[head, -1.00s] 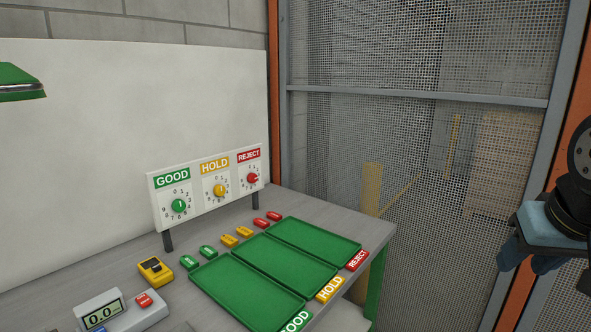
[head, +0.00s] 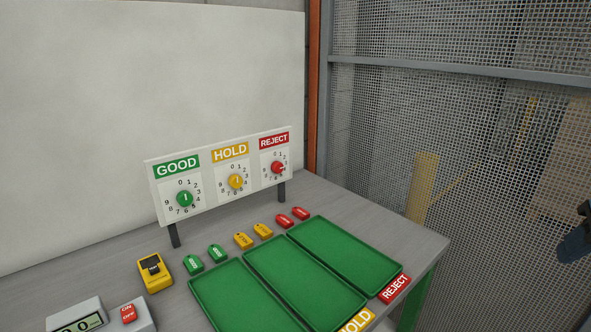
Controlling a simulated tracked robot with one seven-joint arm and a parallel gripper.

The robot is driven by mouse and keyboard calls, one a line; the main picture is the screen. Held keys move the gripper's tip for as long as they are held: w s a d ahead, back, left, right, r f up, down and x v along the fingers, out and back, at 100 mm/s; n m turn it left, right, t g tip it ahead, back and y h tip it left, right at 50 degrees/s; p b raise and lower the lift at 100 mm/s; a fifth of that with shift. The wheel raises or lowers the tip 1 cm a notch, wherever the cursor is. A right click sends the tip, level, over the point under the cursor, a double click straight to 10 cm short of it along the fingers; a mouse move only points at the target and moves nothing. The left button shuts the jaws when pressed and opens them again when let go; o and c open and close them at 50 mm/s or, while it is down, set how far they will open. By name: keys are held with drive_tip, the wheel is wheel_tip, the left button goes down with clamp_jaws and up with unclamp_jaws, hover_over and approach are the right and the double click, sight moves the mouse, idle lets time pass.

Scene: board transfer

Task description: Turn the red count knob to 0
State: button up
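The red count knob (head: 278,167) sits on the dial under the REJECT label (head: 274,140), at the right end of a white upright panel (head: 206,201). Its pale pointer mark seems to be on the right side, away from the 0 at the top, but the exact number is too small to read. A green knob (head: 185,198) under GOOD and a yellow knob (head: 236,181) under HOLD are on the same panel. Only a dark blue part of my gripper (head: 575,242) shows at the right edge, far from the knob; its fingertips are not clear.
Green trays (head: 372,257) lie before the panel on the grey table (head: 405,230). Green tags (head: 217,252), yellow tags (head: 243,240) and red tags (head: 284,220) lie between. A yellow device (head: 155,271) and a scale (head: 80,318) stand front left. Mesh fencing (head: 450,130) is on the right.

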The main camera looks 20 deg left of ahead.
drive_tip(key=shift+o, duration=1.4)
drive_tip(key=shift+w+a, duration=0.1)
drive_tip(key=shift+w, duration=0.15)
drive_tip(key=shift+o, duration=0.5)
drive_tip(key=w+a+n+t, duration=0.1)
drive_tip(key=w+a, duration=0.1)
drive_tip(key=w, duration=0.4)
drive_tip(key=w+a+n+t, duration=0.1)
drive_tip(key=w+a, duration=0.2)
drive_tip(key=w, duration=0.4)
drive_tip(key=shift+w+a+n+t, duration=0.25)
drive_tip(key=shift+a+n+t, duration=0.1)
drive_tip(key=shift+n+t, duration=0.05)
drive_tip(key=w+a+f+n+t+y, duration=0.2)
drive_tip(key=w+a+n+y, duration=0.1)
drive_tip(key=w+a, duration=0.7)
drive_tip(key=n+g+y, duration=0.2)
drive_tip(key=n+y, duration=0.5)
drive_tip(key=y, duration=0.6)
approach(280, 168)
drive_tip(key=x, duration=0.8)
drive_tip(key=shift+a, duration=0.25)
drive_tip(key=shift+c, duration=0.4)
drive_tip(key=c, duration=0.9)
